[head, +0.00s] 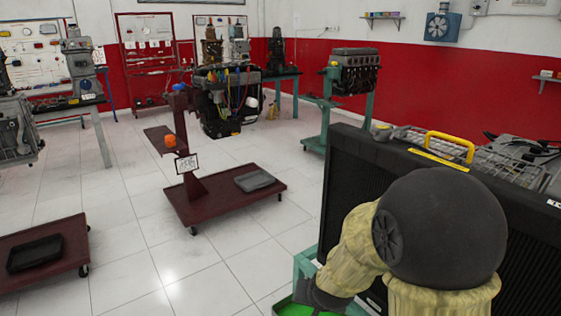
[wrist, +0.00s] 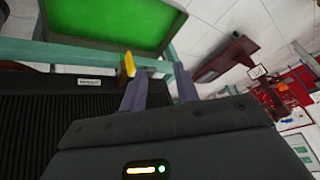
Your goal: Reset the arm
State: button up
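My arm, cream with a dark grey joint, fills the lower right of the head view beside a black radiator (head: 350,190). In the wrist view my gripper (wrist: 162,76) shows its grey-purple fingers apart, with nothing seen between them. A small yellow part (wrist: 128,64) shows close to the left finger; I cannot tell if they touch. Beyond the fingers are a teal frame bar (wrist: 60,54) and a bright green tray (wrist: 110,22). In the head view the fingertips are hidden, and the green tray (head: 300,310) shows at the bottom edge.
A yellow handle (head: 450,147) and metal parts lie on top of the radiator assembly. A dark red wheeled stand (head: 215,200) holds an engine (head: 225,95) at the centre. Another red cart (head: 40,250) stands at lower left. The tiled floor between them is clear.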

jog(key=s+d+r+n+g, duration=0.3)
jog(key=s+d, duration=0.4)
jog(key=s, duration=0.5)
notch_tip(320, 180, up, 24)
jog(key=p, duration=2.4)
jog(key=shift+s+d+g+h, duration=0.2)
jog(key=shift+s+g+h, duration=0.1)
